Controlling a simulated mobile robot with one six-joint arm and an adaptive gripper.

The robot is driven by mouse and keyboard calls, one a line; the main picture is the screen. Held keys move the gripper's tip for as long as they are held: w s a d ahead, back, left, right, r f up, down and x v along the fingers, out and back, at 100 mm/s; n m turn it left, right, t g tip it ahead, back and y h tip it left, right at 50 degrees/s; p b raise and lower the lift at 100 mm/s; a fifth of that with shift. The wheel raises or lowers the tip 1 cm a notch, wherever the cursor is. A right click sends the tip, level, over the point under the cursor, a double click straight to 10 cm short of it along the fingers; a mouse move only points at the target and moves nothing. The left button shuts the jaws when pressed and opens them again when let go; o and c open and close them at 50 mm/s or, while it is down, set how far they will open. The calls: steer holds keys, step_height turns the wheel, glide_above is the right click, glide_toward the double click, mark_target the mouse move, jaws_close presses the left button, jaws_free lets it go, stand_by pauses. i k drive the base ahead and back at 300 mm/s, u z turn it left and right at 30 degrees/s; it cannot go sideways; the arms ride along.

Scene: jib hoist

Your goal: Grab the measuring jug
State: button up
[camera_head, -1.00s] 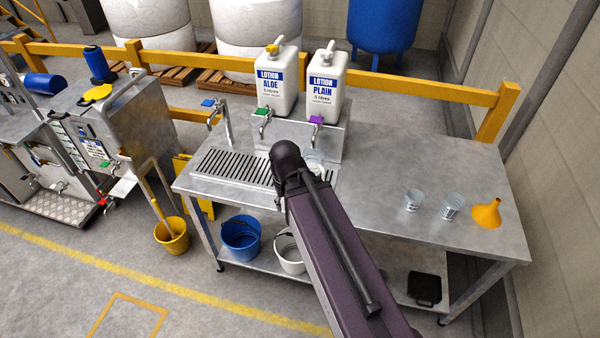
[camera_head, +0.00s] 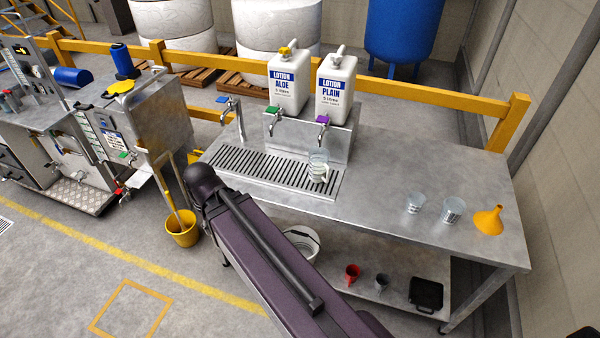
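A clear jug (camera_head: 318,165), seemingly the measuring jug, stands upright at the right end of the slotted drip grate (camera_head: 250,168). It is below the purple-handled tap (camera_head: 322,124) of the plain lotion container (camera_head: 334,90). Two smaller clear cups, one (camera_head: 415,203) left of the other (camera_head: 452,210), stand on the right part of the steel bench. My dark arm crosses the lower middle of the view, left of and nearer than the jug. My gripper does not show clearly, so its hold and distance from the jug are not visible.
The aloe lotion container (camera_head: 287,82) stands left of the plain one. An orange funnel (camera_head: 488,220) is near the right end of the bench (camera_head: 390,160). A white bucket (camera_head: 302,242), red cup (camera_head: 352,273) and black tray (camera_head: 426,294) sit on the lower shelf. A yellow bucket (camera_head: 182,232) stands on the floor.

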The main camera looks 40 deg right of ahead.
mark_target(318, 158)
steer(key=u, duration=0.55)
steer(key=k, duration=1.1)
steer(key=z, duration=1.45)
steer(key=i, duration=0.5)
steer(key=u, duration=0.25)
